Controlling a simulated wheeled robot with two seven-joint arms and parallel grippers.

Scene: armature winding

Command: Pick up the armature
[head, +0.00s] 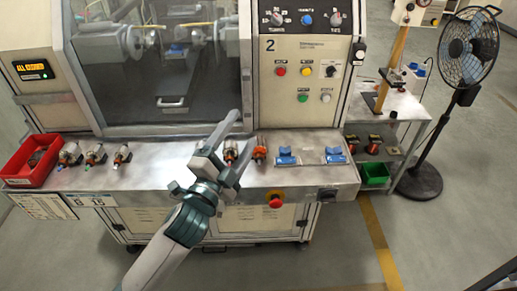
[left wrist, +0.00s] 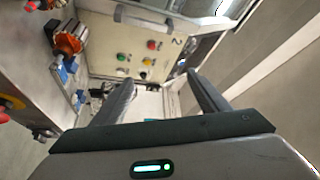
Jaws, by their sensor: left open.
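My left gripper (head: 243,130) is open over the machine's front shelf. Its two fingers also show in the wrist view (left wrist: 160,90), with nothing between them. In the head view an armature (head: 230,151) appears between the fingers. An armature with orange windings (head: 259,152) lies just right of the gripper; an orange-wound armature also shows left of the fingers in the wrist view (left wrist: 68,42). Three more armatures (head: 70,154) (head: 95,155) (head: 122,156) lie in a row at the left of the shelf. My right gripper is not in view.
A red bin (head: 30,165) stands at the shelf's left end. Two blue holders (head: 286,157) (head: 335,156) sit on the right part. A red emergency button (head: 275,200) is on the shelf's front. The winding machine's panel (head: 300,75) rises behind. A fan (head: 468,50) stands far right.

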